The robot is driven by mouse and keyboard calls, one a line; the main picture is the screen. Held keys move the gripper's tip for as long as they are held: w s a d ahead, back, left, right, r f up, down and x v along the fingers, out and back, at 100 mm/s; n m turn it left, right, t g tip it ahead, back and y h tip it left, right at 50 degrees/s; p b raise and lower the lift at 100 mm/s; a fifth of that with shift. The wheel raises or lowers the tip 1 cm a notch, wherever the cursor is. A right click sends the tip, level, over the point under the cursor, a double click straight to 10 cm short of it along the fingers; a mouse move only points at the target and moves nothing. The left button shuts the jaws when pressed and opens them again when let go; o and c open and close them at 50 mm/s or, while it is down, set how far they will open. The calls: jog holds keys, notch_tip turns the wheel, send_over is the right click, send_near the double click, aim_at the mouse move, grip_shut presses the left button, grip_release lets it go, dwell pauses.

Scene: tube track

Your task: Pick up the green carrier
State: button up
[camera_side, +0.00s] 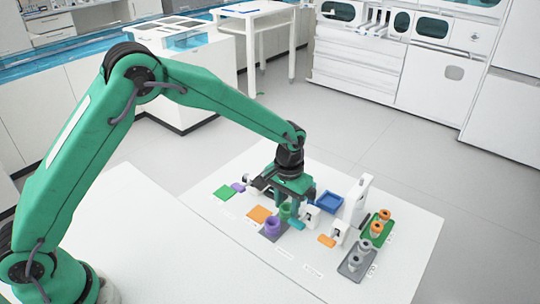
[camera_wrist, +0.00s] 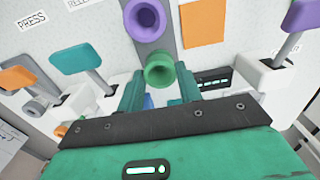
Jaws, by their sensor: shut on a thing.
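The green carrier (camera_wrist: 159,72) is a round, hollow-topped piece between my two fingers in the wrist view. My gripper (camera_wrist: 160,90) is shut on it, with one teal finger on each side. In the side view the carrier (camera_side: 285,211) is partly hidden by my gripper (camera_side: 287,203), which points down over the table. The purple carrier (camera_side: 272,226) stands close beside it on a grey strip; it also shows in the wrist view (camera_wrist: 145,18). I cannot tell whether the green carrier touches the strip.
A teal paddle (camera_side: 297,224) and an orange paddle (camera_side: 327,241) are right of my gripper. A blue tray (camera_side: 330,202) and a white tower (camera_side: 356,203) stand beyond. Green (camera_side: 369,234) and grey racks (camera_side: 350,269) hold carriers at right. An orange pad (camera_side: 260,214) lies left.

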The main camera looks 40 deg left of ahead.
jog(key=shift+r, duration=0.15)
jog(key=shift+r, duration=2.6)
jog(key=shift+r, duration=0.1)
